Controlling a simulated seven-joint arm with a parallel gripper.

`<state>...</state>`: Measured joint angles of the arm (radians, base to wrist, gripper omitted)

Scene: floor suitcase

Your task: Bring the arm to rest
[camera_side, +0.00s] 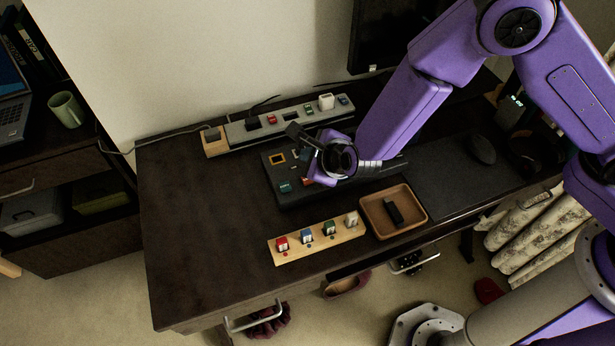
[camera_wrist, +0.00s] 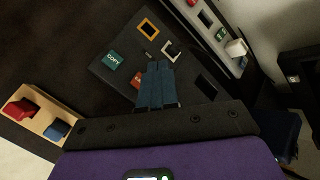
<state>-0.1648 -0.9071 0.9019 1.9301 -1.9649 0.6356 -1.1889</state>
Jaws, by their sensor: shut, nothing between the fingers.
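My gripper (camera_side: 309,180) is over the black panel (camera_side: 290,201) on the desk, and my purple arm comes in from the right. In the wrist view the two fingers of my gripper (camera_wrist: 157,66) lie together with nothing between them. Their tips appear near a white square outline (camera_wrist: 171,50) and a red key (camera_wrist: 137,80) on the panel. I cannot tell whether they touch it. A teal key marked COPY (camera_wrist: 113,60) and an orange square outline (camera_wrist: 148,28) are on the panel too. My wrist and hand hide part of the panel in the side view.
A light wooden strip with several coloured blocks (camera_side: 291,256) and a wooden tray (camera_side: 371,222) holding a black piece (camera_side: 393,212) lie in front. A grey power strip (camera_side: 236,132) runs behind. A mouse (camera_side: 482,149) is at right. The desk's left side (camera_side: 190,220) is clear.

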